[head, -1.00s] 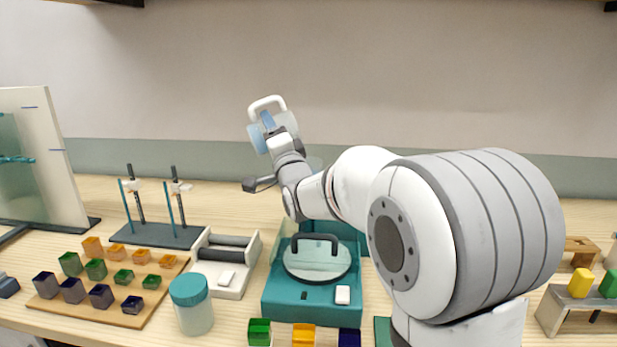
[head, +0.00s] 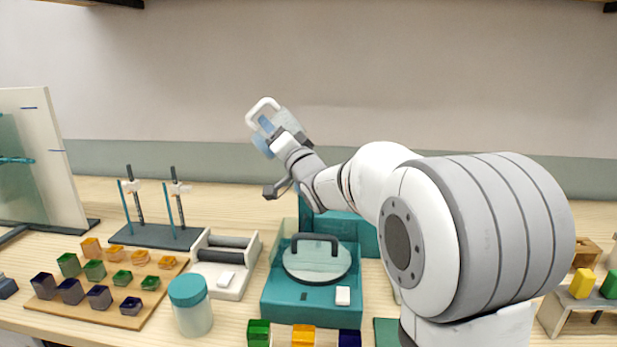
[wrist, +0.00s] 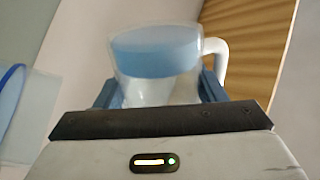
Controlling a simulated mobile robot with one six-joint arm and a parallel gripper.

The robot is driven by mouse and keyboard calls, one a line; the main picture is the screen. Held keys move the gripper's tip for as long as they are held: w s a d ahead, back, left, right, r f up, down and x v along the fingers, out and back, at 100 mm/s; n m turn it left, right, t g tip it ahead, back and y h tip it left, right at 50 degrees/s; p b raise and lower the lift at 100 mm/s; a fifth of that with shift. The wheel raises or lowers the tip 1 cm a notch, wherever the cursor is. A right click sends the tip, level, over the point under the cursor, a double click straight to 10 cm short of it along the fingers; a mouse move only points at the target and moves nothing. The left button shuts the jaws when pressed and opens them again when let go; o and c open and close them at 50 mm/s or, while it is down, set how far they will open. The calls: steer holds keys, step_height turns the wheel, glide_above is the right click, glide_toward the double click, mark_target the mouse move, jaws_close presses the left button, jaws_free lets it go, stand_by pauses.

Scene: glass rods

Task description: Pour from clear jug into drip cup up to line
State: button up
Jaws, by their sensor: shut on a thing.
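The clear jug (wrist: 155,88) with its white handle (wrist: 219,62) is held in my gripper (wrist: 158,94). The blue fingers are shut on the jug from both sides. A blue band, apparently liquid, shows in the jug's upper part in the wrist view. In the head view the jug, its handle (head: 262,106) uppermost, is raised well above the bench and tilted. A clear vessel with a blue rim (wrist: 12,80) is cut off at the wrist view's left edge; I cannot tell if it is the drip cup. No fill line can be made out.
A teal device with a round lid (head: 317,262) stands below my arm. Left of it are a white roller unit (head: 222,275), a teal-lidded jar (head: 190,305), a rod stand (head: 150,234) and a wooden board (head: 150,302) of coloured cups. The air around the jug looks clear.

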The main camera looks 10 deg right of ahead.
steer(key=n, duration=0.1)
steer(key=n+g+p, duration=0.1)
steer(key=n, duration=0.2)
steer(key=shift+w+d+g+y+p, duration=0.3)
steer(key=shift+y+p, duration=0.05)
steer(key=shift+y, duration=0.05)
steer(key=n+p, duration=0.1)
steer(key=n+g+p, duration=0.1)
steer(key=n, duration=0.1)
steer(key=shift+d, duration=0.3)
steer(key=shift+d+f+n+g, duration=0.15)
steer(key=shift+n+g, duration=0.15)
steer(key=shift+n, duration=0.2)
steer(key=shift+s, duration=0.15)
steer(key=s+a+r, duration=0.3)
steer(key=s, duration=0.6)
steer(key=shift+s+p, duration=0.15)
steer(key=shift+p, duration=0.15)
steer(key=shift+a, duration=0.1)
